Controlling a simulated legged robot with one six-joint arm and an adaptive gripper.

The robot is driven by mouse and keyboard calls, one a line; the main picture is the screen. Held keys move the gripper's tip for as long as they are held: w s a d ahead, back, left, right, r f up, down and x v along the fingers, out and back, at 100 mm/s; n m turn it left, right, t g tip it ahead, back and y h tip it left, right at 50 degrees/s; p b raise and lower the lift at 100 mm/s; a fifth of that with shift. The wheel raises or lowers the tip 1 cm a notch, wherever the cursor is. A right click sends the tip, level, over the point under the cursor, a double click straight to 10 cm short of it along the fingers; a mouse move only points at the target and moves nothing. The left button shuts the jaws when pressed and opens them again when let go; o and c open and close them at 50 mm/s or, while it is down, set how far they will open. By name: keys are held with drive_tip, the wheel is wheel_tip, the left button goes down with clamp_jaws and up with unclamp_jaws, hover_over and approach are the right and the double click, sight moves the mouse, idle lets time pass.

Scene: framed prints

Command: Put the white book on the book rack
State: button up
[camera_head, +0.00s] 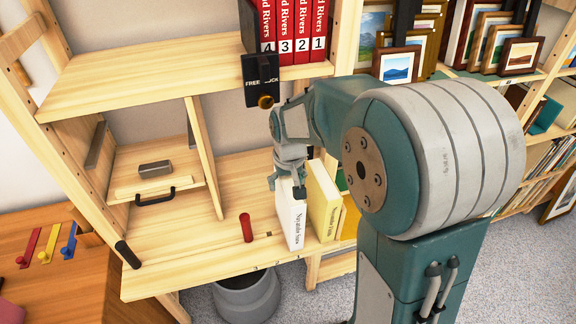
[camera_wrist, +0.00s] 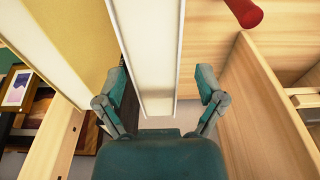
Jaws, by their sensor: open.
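The white book (camera_head: 292,222) stands upright on the lower wooden shelf, its titled spine facing out. My gripper (camera_head: 285,188) is at the upper part of the book. In the wrist view, the white book (camera_wrist: 154,40) lies between the two spread fingers of my gripper (camera_wrist: 161,82). There is a visible gap on the right finger's side; the left finger is close to the book. I cannot tell whether that finger touches it. No separate book rack is clear; the wooden shelf unit (camera_head: 150,78) holds red books (camera_head: 290,30) on its upper shelf.
A yellow book (camera_head: 322,205) stands close to the right of the white one. A red cylinder (camera_head: 247,227) is on the shelf to the left. A grey bin (camera_head: 246,298) sits below.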

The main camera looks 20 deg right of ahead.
wheel_tip(320, 180, up, 11)
drive_tip(key=s, duration=0.2)
drive_tip(key=s+r+t, duration=0.1)
drive_tip(key=s+t, duration=0.3)
drive_tip(key=s, duration=1.4)
drive_tip(key=shift+s+r, duration=0.35)
drive_tip(key=shift+s, duration=0.05)
